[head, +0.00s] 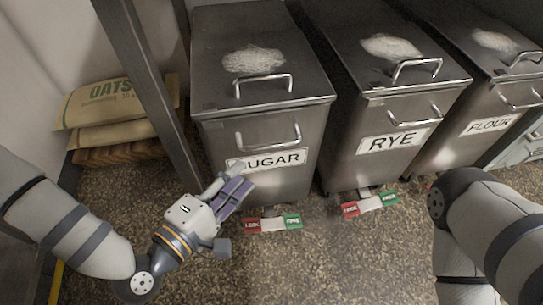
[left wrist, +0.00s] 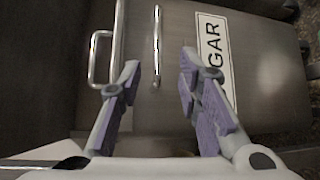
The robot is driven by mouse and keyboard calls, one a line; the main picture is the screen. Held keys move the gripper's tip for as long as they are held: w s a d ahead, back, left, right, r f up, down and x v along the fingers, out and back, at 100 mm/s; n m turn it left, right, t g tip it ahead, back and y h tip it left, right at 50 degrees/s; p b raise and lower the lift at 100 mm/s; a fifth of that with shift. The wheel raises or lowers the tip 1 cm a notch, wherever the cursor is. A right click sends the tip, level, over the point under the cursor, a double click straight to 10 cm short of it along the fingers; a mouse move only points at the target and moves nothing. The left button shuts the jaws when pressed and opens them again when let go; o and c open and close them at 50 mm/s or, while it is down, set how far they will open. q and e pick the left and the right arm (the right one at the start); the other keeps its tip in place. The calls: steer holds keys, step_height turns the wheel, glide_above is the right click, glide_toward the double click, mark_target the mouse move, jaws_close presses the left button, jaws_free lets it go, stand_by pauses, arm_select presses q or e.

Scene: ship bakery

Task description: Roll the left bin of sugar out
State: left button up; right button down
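The sugar bin (head: 285,185) is a grey metal bin on the left of the row, with a SUGAR label (head: 275,160). Its front handle (head: 268,135) is above the label, and a lid handle (head: 264,86) is on top. My left gripper (head: 238,178) is in front of the bin, covering the label's first letter. In the left wrist view the gripper (left wrist: 163,68) is open and empty, and the front handle (left wrist: 157,45) shows ahead, between its fingertips; no contact is visible. My right arm shows at the right, its gripper out of view.
A red and green lock pedal (head: 272,223) is at the sugar bin's foot. The rye bin (head: 375,165) and flour bin (head: 450,145) stand to the right. Oats sacks (head: 110,105) and a dark post (head: 150,85) are at left. The speckled floor (head: 330,260) in front is clear.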

mark_target(268, 148)
arm_select(q)
steer(key=b+x, duration=0.2)
steer(key=x, duration=0.9)
steer(key=shift+w+d+r, duration=0.1)
steer(key=shift+w+d, duration=0.15)
steer(key=shift+d, duration=0.05)
jaws_close()
